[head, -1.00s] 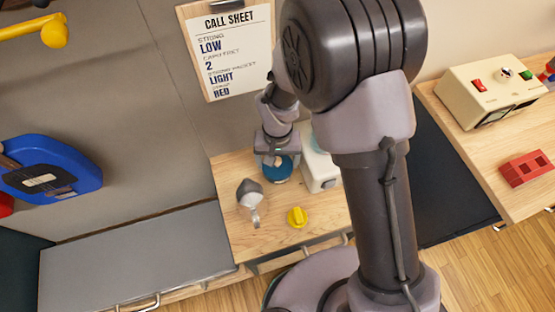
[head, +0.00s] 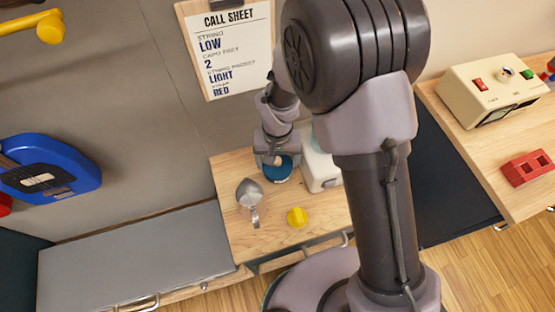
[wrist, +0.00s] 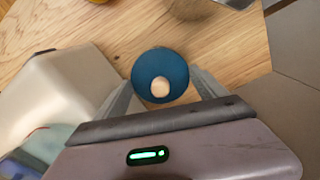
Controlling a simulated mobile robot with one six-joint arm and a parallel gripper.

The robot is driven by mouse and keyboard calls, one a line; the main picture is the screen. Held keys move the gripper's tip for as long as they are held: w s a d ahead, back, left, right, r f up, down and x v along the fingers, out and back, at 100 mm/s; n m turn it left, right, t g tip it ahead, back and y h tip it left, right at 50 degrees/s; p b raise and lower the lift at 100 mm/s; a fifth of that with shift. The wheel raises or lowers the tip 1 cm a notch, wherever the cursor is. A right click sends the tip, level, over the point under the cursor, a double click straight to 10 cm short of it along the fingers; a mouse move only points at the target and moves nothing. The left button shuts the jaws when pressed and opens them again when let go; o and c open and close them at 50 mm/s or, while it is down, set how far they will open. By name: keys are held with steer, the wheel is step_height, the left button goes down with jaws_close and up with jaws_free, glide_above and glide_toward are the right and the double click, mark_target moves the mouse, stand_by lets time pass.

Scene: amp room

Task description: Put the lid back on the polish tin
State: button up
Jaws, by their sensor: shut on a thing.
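A round blue lid (wrist: 148,62) with a pale knob (wrist: 160,89) shows between the fingers of my gripper (wrist: 162,80) in the wrist view. The gripper is shut on the lid. In the head view my gripper (head: 273,158) reaches down over the same blue round shape (head: 284,171) on the wooden worktop, beside the white box. I cannot make out the polish tin apart from this blue shape; it may be hidden under the lid. I cannot tell whether the lid touches anything below.
A cream-white box (head: 319,168) stands close at the right of my gripper. A grey metal jug (head: 249,193) and a yellow knob-like thing (head: 297,217) stand nearer the front of the wooden worktop (head: 270,235). A call sheet (head: 230,52) hangs behind.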

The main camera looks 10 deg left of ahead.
stand_by(0.9)
steer(key=o, duration=1.3)
steer(key=shift+f, duration=0.1)
steer(key=shift+r+p, duration=2.35)
steer(key=shift+r, duration=1.25)
steer(key=shift+f, duration=0.1)
jaws_close()
steer(key=shift+f, duration=0.15)
steer(key=shift+f+b, duration=1.65)
steer(key=shift+r, duration=0.1)
